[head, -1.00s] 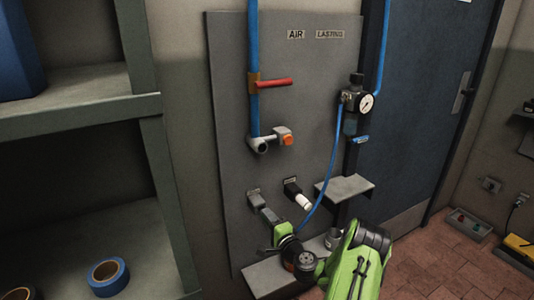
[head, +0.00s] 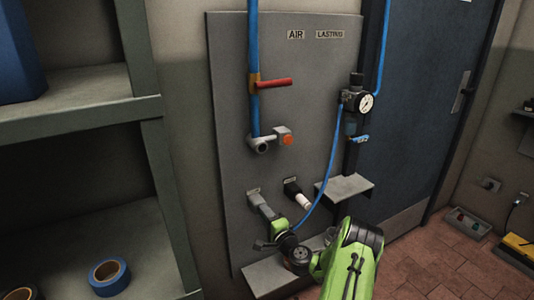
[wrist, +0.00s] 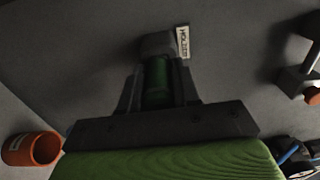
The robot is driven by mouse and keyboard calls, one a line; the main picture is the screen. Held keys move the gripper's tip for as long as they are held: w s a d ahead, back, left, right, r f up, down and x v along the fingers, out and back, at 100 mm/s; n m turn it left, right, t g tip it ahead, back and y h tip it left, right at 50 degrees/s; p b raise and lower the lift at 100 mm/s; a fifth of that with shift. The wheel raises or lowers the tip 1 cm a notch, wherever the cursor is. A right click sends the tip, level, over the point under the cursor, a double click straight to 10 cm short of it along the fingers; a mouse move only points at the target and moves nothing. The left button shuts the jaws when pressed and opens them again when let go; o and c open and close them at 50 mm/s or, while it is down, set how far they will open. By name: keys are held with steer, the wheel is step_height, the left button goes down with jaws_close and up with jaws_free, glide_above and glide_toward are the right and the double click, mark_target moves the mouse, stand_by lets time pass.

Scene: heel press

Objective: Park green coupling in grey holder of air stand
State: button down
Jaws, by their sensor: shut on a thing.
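The green coupling (wrist: 157,84) shows in the wrist view between the two dark fingers of my gripper (wrist: 158,72), which is shut on it. Its far end meets the grey holder (wrist: 158,44) under the HOLDER label; I cannot tell how deep it sits. In the head view the holder (head: 254,196) is low on the grey air stand (head: 230,110), and my gripper (head: 266,211) points up at it from just below. The coupling is hidden there by the fingers. A blue hose (head: 328,170) runs from the regulator down to near my gripper.
A black fitting with a white tip (head: 299,195) sticks out just right of the holder. An orange-buttoned outlet (head: 287,138) and a red-handled valve (head: 273,83) are above. A small grey shelf (head: 345,187) juts out at right. An orange hollow cylinder (wrist: 32,150) shows in the wrist view.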

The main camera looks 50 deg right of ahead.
steer(key=c, duration=0.7)
jaws_free()
steer(key=shift+c, duration=0.2)
steer(key=p+v, duration=0.1)
steer(key=v, duration=1.4)
steer(key=shift+s, duration=0.35)
steer(key=shift+a, duration=0.1)
